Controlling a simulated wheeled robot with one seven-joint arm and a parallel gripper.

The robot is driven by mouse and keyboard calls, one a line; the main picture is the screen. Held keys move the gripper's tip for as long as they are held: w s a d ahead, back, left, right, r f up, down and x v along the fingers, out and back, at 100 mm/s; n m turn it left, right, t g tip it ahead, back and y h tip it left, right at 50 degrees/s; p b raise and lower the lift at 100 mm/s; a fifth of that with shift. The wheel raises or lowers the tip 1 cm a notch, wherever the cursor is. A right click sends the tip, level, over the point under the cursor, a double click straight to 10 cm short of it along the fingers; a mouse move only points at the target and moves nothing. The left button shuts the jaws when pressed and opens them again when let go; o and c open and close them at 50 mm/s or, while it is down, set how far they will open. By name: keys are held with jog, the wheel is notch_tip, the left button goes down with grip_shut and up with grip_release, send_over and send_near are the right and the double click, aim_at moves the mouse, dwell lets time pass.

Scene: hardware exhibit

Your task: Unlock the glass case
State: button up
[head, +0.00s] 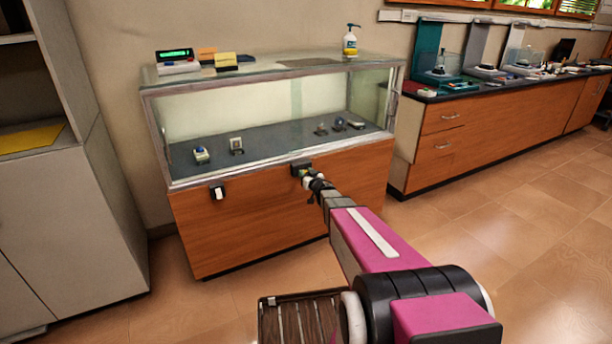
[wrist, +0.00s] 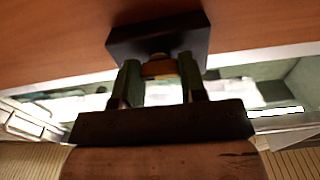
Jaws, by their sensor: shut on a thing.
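The glass case (head: 285,125) has clear panes in a metal frame on a wooden base. A black lock block (head: 299,168) sits on the wooden front, just under the glass; the wrist view shows it close up (wrist: 158,36). My gripper (head: 307,174) is at this block. In the wrist view my gripper's fingers (wrist: 160,72) are closed on a small orange-brown knob (wrist: 158,69) in front of the block. Its exact shape is mostly hidden between the fingers.
Several small items stand inside the case. On its top are a device with a green display (head: 176,58), yellow note blocks (head: 226,61) and a pump bottle (head: 350,41). A grey cabinet (head: 60,215) is at left, a wooden counter (head: 490,120) at right. The right floor is clear.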

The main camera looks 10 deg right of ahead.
jog(key=o, duration=0.9)
jog(key=shift+s, duration=0.15)
jog(key=v, duration=1)
jog(key=shift+s+d, duration=0.15)
jog(key=shift+s, duration=0.15)
